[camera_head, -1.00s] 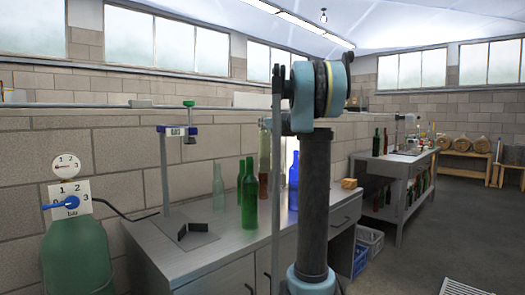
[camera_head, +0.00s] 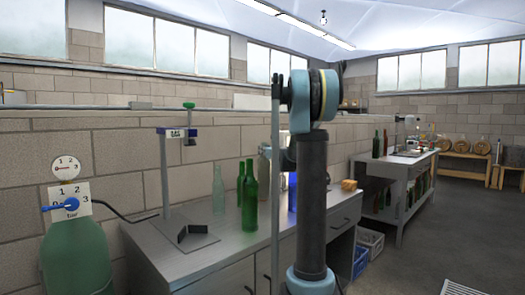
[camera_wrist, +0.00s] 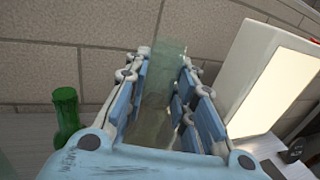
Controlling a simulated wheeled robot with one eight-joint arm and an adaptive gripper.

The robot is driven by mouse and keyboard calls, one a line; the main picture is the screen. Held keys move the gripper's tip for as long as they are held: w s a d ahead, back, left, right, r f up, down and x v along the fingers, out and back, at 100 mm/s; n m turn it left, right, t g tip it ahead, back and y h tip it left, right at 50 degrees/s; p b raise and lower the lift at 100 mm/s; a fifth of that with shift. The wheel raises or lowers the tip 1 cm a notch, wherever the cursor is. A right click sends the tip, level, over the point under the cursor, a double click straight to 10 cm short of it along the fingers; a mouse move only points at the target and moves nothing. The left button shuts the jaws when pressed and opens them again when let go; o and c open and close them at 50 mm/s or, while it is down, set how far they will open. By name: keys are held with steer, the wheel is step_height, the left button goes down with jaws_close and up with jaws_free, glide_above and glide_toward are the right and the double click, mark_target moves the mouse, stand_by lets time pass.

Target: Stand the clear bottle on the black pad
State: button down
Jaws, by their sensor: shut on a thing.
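In the wrist view my gripper (camera_wrist: 160,108) is shut on a clear, faintly green bottle (camera_wrist: 168,62), held between its blue-padded fingers. Its far part sticks out beyond the fingertips, in front of the block wall. In the head view my arm hides most of the gripper and the held bottle. Another pale, see-through bottle (camera_head: 218,188) stands upright on the bench. I cannot make out a flat black pad with certainty; a dark V-shaped piece (camera_head: 194,232) lies on a grey plate below a gauge stand.
Green bottles (camera_head: 249,198) stand beside the pale one; one also shows in the wrist view (camera_wrist: 67,112). A blue bottle (camera_head: 292,190) is partly behind my arm. A lit white panel (camera_wrist: 274,88) stands right of my gripper. The front left of the grey bench (camera_head: 150,255) is clear.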

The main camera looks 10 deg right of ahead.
mark_target(264, 170)
step_height(264, 170, down, 4)
steer(key=shift+r, duration=0.1)
stand_by(0.4)
steer(key=c, duration=1.3)
jaws_free()
steer(key=shift+c, duration=0.2)
